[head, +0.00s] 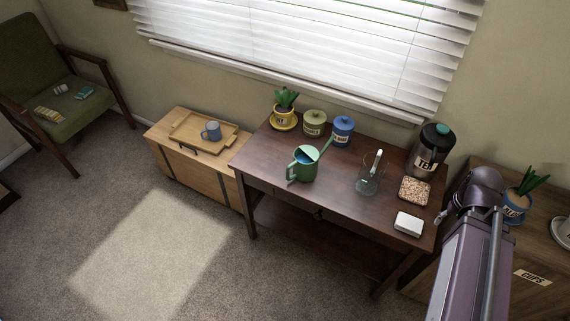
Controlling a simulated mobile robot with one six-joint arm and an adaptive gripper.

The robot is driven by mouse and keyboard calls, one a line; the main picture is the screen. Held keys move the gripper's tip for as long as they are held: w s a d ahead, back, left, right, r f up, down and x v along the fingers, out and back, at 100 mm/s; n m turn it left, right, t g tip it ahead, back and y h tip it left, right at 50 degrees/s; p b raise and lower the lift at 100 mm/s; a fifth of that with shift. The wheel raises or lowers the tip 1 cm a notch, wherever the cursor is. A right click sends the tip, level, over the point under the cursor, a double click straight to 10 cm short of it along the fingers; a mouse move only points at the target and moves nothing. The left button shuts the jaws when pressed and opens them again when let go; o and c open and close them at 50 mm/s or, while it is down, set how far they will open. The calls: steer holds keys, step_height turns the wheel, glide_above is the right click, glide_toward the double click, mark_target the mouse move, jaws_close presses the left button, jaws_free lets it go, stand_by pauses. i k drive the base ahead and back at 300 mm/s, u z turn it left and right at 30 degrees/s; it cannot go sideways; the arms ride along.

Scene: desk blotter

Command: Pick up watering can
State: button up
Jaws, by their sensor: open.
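The green watering can (303,165) stands upright on the dark wooden desk (335,190), left of its middle. Its handle is on the left and its spout points up to the right. My gripper (441,216) shows only as a small part beside my purple arm, near the desk's right end. It is open, well to the right of the can and apart from it. My arm hides most of it.
A glass vessel (369,178), a tray of pebbles (414,190), a white box (408,224) and a dark dispenser (429,150) stand right of the can. Behind it are a blue canister (343,130), a green canister (314,123) and a yellow-potted plant (284,114). The desk's front middle is clear.

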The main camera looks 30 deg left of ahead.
mark_target(306, 158)
steer(key=u, duration=1.2)
steer(key=k, duration=0.95)
steer(key=i, duration=0.9)
